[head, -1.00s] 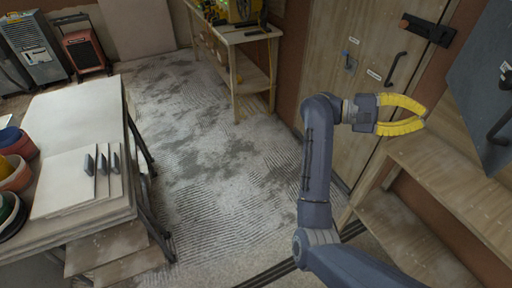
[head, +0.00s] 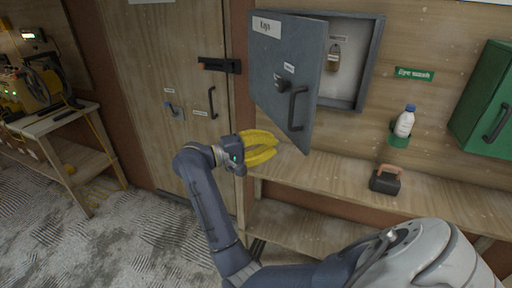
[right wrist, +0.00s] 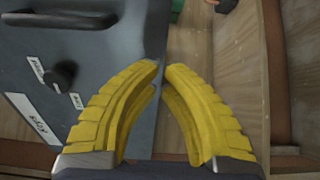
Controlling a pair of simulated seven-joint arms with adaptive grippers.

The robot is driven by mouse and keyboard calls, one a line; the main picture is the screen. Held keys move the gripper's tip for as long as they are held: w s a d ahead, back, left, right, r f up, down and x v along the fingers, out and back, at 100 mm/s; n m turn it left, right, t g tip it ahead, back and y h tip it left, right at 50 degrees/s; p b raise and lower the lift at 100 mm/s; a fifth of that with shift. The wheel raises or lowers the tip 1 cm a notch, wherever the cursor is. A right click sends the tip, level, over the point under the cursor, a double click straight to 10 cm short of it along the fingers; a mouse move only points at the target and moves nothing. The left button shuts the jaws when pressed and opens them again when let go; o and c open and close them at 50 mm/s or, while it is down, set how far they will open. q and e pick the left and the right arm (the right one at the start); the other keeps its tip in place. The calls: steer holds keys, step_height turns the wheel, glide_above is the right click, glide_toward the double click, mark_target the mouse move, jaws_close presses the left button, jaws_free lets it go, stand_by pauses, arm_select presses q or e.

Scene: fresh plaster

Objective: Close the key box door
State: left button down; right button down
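The door has a dark knob and a black handle (head: 295,108). My right gripper (head: 277,146), with yellow fingers, is just below and left of the door's lower edge. In the right wrist view, the door (right wrist: 90,60) lies beyond the left finger, and its edge runs behind the fingers (right wrist: 164,67). The fingertips are slightly apart with nothing between them. My left gripper is out of view.
A shelf (head: 450,190) below the box holds a small dark case (head: 385,181). A white bottle (head: 404,122) and a green cabinet (head: 485,100) are on the wall to the right. A workbench (head: 50,122) is at far left.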

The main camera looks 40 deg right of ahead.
mark_target(291, 139)
steer(key=shift+x, duration=2.45)
steer(key=shift+d, duration=0.1)
